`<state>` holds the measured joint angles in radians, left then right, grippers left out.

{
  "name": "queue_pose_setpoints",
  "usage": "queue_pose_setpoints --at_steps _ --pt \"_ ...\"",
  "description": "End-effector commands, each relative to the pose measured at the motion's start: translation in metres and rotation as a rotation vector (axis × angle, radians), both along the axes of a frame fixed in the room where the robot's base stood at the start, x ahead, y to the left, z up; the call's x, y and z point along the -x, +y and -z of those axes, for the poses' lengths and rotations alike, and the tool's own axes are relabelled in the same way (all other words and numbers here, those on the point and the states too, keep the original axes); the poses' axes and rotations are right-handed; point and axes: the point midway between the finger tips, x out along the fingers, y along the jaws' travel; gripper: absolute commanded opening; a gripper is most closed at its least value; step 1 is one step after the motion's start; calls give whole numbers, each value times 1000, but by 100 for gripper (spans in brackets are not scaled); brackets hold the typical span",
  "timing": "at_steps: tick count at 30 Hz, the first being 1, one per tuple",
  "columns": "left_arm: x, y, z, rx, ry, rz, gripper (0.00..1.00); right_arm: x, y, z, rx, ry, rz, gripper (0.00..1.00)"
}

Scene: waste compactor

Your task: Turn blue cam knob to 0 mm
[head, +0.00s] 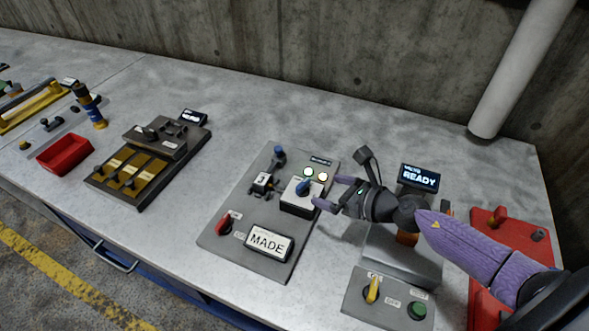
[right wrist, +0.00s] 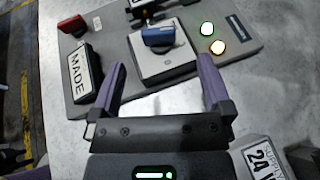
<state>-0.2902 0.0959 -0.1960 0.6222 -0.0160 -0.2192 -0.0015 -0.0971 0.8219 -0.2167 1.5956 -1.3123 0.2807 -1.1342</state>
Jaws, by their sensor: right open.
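The blue knob (head: 303,187) sits on a pale square plate on the grey panel (head: 228,232). It also shows in the right wrist view (right wrist: 160,38), with its bar lying roughly left to right there. Any scale marks around it are too small to read. My right gripper (head: 328,191) is open and empty, just right of the knob in the head view. In the right wrist view its two fingers (right wrist: 160,68) are spread, with the knob ahead between their lines and apart from them. My left gripper is not in view.
The panel also holds a red switch (head: 224,222), a "MADE" sign (head: 268,242), a small counter (head: 261,183) and two lit lamps (head: 315,174). A "READY" display (head: 420,177) and a yellow-handled switch (head: 373,289) stand to the right.

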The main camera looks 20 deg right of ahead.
Motion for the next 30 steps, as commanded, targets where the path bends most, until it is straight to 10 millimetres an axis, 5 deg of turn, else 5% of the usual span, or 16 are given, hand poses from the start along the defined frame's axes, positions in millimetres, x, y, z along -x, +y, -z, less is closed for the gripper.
queue_pose_setpoints --at_steps 10,22,30 --pt "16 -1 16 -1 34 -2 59 -63 30 30 -7 -1 2 100" --pt "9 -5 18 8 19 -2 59 -73 35 32 -5 -1 2 100" --pt "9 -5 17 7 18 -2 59 -73 34 32 -5 -1 2 43"
